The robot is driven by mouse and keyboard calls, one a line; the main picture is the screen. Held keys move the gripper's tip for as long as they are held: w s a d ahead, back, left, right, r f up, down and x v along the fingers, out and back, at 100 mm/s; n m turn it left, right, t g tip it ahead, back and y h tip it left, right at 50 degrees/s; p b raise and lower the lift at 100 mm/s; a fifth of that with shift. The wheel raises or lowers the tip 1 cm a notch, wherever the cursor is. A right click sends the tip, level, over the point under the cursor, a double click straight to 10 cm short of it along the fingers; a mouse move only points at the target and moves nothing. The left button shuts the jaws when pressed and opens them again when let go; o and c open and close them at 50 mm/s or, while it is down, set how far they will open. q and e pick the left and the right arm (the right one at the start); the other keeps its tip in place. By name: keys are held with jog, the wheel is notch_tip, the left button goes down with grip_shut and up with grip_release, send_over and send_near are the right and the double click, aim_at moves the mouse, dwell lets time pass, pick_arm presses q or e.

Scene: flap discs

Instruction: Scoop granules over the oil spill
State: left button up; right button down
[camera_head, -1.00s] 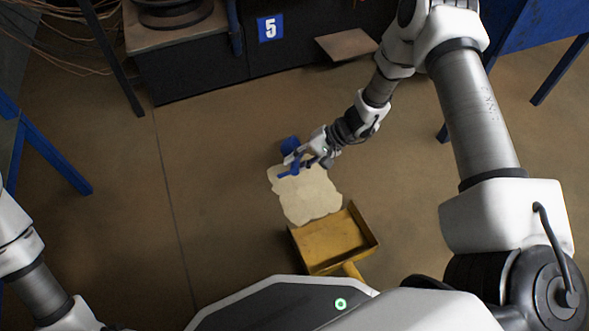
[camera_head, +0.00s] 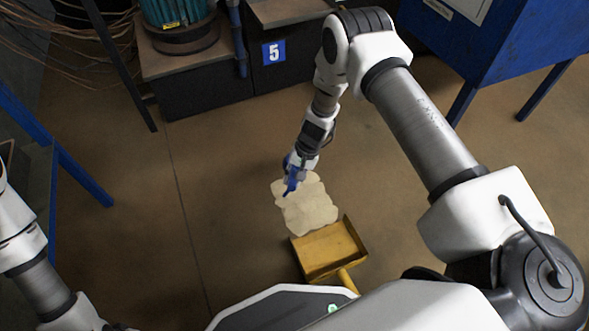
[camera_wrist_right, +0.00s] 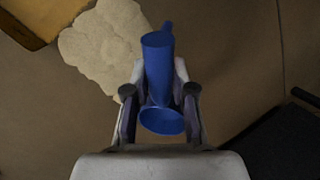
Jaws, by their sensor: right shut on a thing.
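My right gripper (camera_head: 296,174) is shut on a blue scoop (camera_wrist_right: 158,75), which shows between its fingers in the right wrist view. In the head view the blue scoop (camera_head: 291,184) is over the far end of a pale, lumpy patch of granules (camera_head: 308,208) on the brown floor. The granules also show in the right wrist view (camera_wrist_right: 105,48). No dark oil shows around the patch. The inside of the scoop is too small to make out. My left arm is at the left edge of the head view; its gripper is outside the picture.
A yellow dustpan-like tray (camera_head: 329,250) with a yellow handle lies just in front of the granules. A dark bench with a blue number 5 sign (camera_head: 274,52) stands at the back. Blue stands (camera_head: 496,40) are at the right and left. The floor left of the granules is clear.

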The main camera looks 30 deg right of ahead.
jog(key=shift+w+a+r+g+h+p, duration=0.15)
jog(key=shift+r+h+p, duration=0.45)
jog(key=shift+p, duration=0.7)
jog(key=shift+a+r+g+h+p, duration=0.35)
jog(key=shift+r+p, duration=0.3)
jog(key=shift+p, duration=0.6)
jog(key=shift+w+a+r+g+h, duration=0.15)
jog(key=shift+r+g+h, duration=0.15)
jog(key=shift+h, duration=0.45)
jog(key=shift+r+g+h+b, duration=0.3)
jog(key=shift+r+h+b, duration=0.3)
jog(key=shift+h, duration=0.3)
jog(key=shift+r, duration=0.1)
